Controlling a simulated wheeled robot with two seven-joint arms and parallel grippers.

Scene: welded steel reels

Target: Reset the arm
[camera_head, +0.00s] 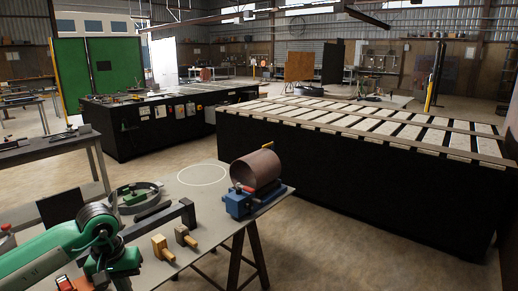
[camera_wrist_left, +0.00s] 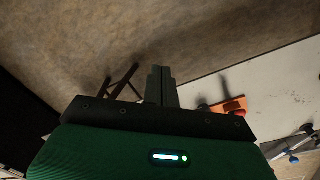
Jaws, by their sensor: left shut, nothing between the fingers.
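My left arm (camera_head: 50,250) is green and comes in from the lower left of the head view, bent at a grey joint over the near table. In the left wrist view my left gripper (camera_wrist_left: 161,70) shows its two grey fingers together, with nothing between them. The fingers appear against the brown floor, beside the pale table's edge. I cannot make out the fingers clearly in the head view. My right arm and gripper are not in view.
The near table (camera_head: 215,215) carries a rusty pipe piece (camera_head: 257,168) on a blue holder (camera_head: 238,204), a dark ring (camera_head: 135,192) and wooden-handled tools (camera_head: 161,247). A large slatted bench (camera_head: 350,170) stands behind on the right. Open floor (camera_head: 310,250) lies between.

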